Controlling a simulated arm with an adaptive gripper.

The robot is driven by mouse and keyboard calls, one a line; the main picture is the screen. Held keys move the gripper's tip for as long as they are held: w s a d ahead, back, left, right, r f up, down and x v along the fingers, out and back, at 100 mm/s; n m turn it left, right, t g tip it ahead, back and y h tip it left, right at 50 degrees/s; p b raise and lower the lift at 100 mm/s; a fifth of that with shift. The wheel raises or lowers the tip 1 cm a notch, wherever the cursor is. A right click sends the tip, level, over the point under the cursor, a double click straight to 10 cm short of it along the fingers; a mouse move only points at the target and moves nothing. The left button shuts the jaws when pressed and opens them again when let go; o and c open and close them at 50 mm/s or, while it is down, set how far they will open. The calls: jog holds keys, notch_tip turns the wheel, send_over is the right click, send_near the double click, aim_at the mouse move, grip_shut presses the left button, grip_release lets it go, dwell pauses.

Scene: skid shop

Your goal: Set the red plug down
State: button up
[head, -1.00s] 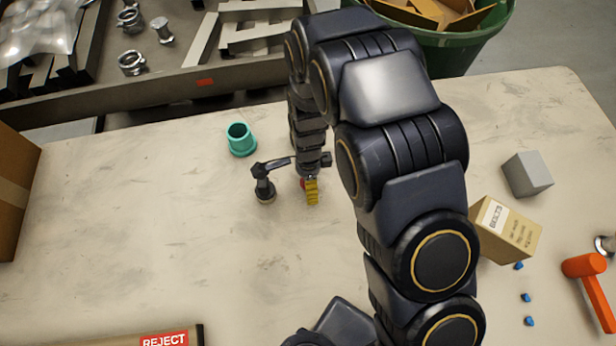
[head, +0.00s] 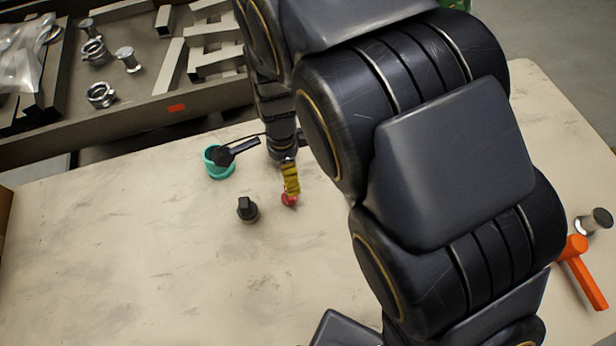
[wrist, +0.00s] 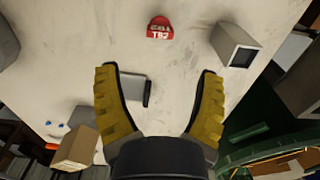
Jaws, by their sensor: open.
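The red plug (head: 289,201) sits on the pale table, just below my gripper's fingertips in the head view. In the wrist view the red plug (wrist: 160,30) shows at the top, with pale lettering on it. My gripper (wrist: 155,85) has its two yellow fingers spread wide. Nothing is held between them, and the plug lies apart from both tips. In the head view my gripper (head: 291,190) is small and partly covers the plug's upper side.
A black knob-like part (head: 247,210) and a teal cup (head: 217,168) stand left of the plug. An orange hammer (head: 583,272) lies at the right. A grey bin of metal parts (head: 140,130) borders the far side. The table's left front is clear.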

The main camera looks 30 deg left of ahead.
jog(key=shift+d+r, duration=0.1)
jog(key=shift+r, duration=0.05)
jog(key=d+r+n, duration=0.3)
jog(key=d+r, duration=0.7)
jog(key=d, duration=0.6)
jog(key=s+d+r+n+g, duration=0.1)
jog(key=s+d+r+n, duration=0.5)
jog(key=s+d, duration=0.6)
jog(key=shift+d+r+g, duration=0.15)
jog(key=shift+d+g, duration=0.15)
jog(key=shift+d, duration=0.1)
